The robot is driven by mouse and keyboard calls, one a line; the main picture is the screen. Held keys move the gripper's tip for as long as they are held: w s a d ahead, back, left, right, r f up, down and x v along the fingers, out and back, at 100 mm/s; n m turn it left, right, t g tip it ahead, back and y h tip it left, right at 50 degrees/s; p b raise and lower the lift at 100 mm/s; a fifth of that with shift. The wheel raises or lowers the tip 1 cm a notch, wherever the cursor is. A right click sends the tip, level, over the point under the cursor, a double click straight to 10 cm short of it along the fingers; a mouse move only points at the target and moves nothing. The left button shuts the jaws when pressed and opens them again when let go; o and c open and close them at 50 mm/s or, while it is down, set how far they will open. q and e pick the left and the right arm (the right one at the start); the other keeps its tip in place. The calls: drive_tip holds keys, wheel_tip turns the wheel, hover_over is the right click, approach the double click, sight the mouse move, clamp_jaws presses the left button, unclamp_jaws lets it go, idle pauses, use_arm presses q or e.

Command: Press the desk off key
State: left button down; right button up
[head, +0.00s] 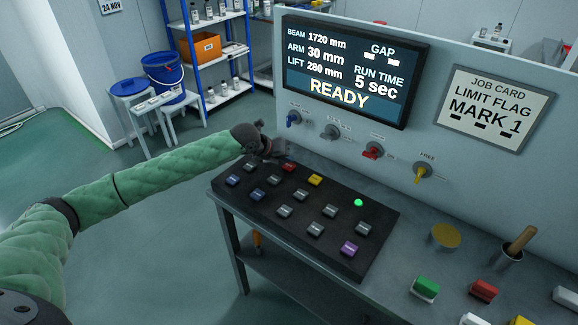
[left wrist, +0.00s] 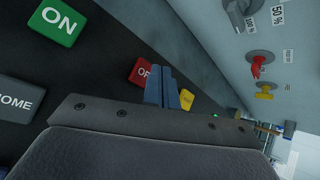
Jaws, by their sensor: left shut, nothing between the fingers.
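The desk off key is a red key (head: 289,167) in the back row of the black key panel (head: 378,222) on the desk. My left gripper (head: 280,153) is shut and empty, at the panel's back left corner, close to the red key. In the left wrist view its blue-grey fingertips (left wrist: 166,86) overlap the red key's right side. I cannot tell whether they touch it. My right gripper is not in view.
A green ON key (left wrist: 57,22) and a grey HOME key (left wrist: 20,98) lie left of the red one; a yellow key (head: 314,180) lies right. An upright wall with knobs (head: 332,131) and a READY screen (head: 350,70) stands behind. Loose coloured blocks (head: 425,289) lie at right.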

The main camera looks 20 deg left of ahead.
sight(286, 167)
use_arm(q)
drive_tip(key=shift+f, duration=0.2)
idle(0.5)
drive_tip(key=shift+f, duration=0.2)
drive_tip(key=shift+f, duration=0.45)
idle(0.8)
idle(0.4)
drive_tip(key=shift+r+p, duration=0.5)
drive_tip(key=shift+r, duration=0.4)
drive_tip(key=shift+r+p, duration=1.7)
drive_tip(key=shift+r, duration=0.8)
